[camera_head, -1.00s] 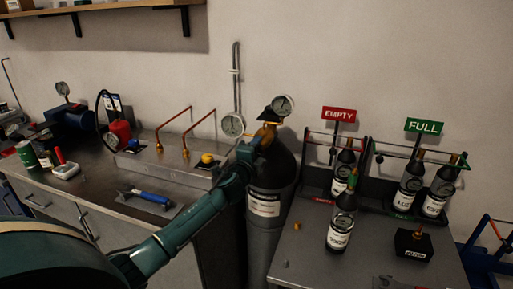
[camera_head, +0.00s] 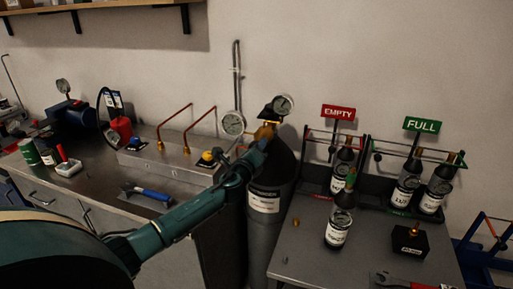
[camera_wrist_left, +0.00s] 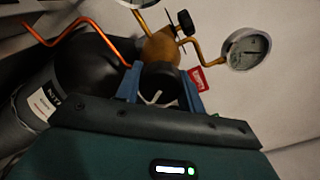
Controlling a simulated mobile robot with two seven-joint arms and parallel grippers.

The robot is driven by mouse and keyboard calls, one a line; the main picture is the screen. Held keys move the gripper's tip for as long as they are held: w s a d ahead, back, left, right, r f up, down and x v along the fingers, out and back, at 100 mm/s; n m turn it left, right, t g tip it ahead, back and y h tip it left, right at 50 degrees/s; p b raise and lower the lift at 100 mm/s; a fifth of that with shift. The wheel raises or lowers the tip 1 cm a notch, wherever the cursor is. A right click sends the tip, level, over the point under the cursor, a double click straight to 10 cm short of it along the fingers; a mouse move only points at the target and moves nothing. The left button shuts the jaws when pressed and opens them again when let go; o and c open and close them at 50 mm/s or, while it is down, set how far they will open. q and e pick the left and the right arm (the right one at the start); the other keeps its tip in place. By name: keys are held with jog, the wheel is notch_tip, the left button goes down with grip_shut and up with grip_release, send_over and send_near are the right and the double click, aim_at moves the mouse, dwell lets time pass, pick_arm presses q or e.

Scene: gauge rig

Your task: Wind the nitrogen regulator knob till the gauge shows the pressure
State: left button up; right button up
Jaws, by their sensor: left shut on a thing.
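The nitrogen cylinder (camera_head: 268,222) stands in the gap between the two benches, dark with a white label. Its brass regulator (camera_head: 264,131) carries round gauges, one at the upper right (camera_head: 283,105) and one at the left (camera_head: 233,124). The needle readings are too small to tell. My left gripper (camera_head: 250,153) reaches the regulator from the front. In the left wrist view its blue fingers (camera_wrist_left: 160,88) are shut on the black regulator knob (camera_wrist_left: 159,76), in front of the brass body (camera_wrist_left: 160,46). A gauge (camera_wrist_left: 246,48) shows at the right there, its dial rotated and dim. My right gripper is out of view.
On the right table (camera_head: 300,255), several bottles stand in racks under EMPTY (camera_head: 338,112) and FULL (camera_head: 422,125) signs; one bottle (camera_head: 338,228) stands in front.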

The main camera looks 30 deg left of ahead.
pick_arm(q)
jog(key=shift+m, duration=0.3)
jog(key=o, duration=1)
jog(key=shift+c, duration=0.2)
jog(key=b+v, duration=0.1)
jog(key=v, duration=1.2)
jog(key=shift+s+a, duration=0.1)
